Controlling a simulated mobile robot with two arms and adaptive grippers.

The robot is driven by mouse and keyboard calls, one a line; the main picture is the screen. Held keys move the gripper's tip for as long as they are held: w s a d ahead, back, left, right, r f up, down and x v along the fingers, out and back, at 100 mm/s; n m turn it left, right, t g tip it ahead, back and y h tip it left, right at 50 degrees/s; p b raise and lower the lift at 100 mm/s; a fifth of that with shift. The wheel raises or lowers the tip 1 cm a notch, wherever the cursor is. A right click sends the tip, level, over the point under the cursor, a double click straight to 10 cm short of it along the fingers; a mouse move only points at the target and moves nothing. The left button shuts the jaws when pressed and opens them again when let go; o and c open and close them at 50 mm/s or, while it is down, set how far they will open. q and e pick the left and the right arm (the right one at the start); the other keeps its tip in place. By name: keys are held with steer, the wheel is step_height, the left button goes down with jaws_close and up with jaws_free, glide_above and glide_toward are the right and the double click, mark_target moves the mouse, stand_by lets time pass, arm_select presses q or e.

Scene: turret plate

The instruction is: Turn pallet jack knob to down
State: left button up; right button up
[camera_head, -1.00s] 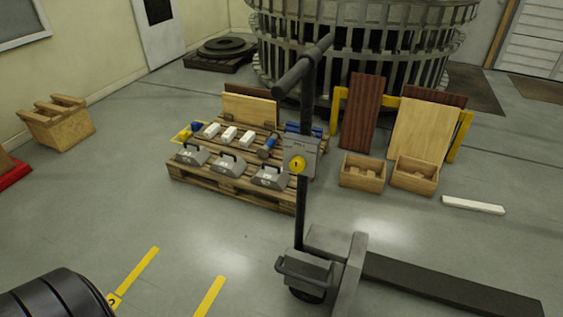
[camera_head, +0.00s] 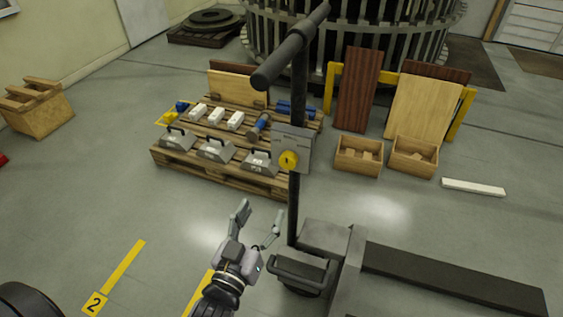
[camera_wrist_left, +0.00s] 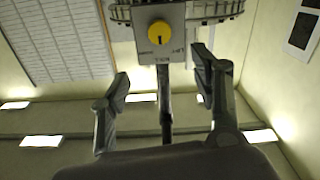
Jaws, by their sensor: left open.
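The pallet jack (camera_head: 420,283) stands at the right front, its dark handle post (camera_head: 296,216) upright. A grey plate (camera_head: 304,151) on the post carries a round yellow knob (camera_head: 288,160) with a dark mark, too small to read surely. In the left wrist view the knob (camera_wrist_left: 160,33) is above and between the fingertips, with a dark slot running vertically. My left gripper (camera_head: 259,220) is open and empty, below and left of the knob, not touching it. It also shows in the left wrist view (camera_wrist_left: 162,84). My right gripper is not in view.
A wooden pallet (camera_head: 222,178) with grey weights, white blocks and tools stands behind the jack. Two wooden boxes (camera_head: 358,158) and leaning boards (camera_head: 357,90) are at back right. The jack's handle bar (camera_head: 290,47) overhangs the knob.

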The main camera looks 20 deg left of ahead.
mark_target(287, 163)
arm_select(q)
steer(key=w, duration=1.1)
steer(key=w+p, duration=0.1)
steer(key=w, duration=0.4)
steer(key=shift+w+d, duration=0.25)
steer(key=shift+w, duration=0.05)
steer(key=shift+c, duration=0.5)
steer(key=c, duration=1.1)
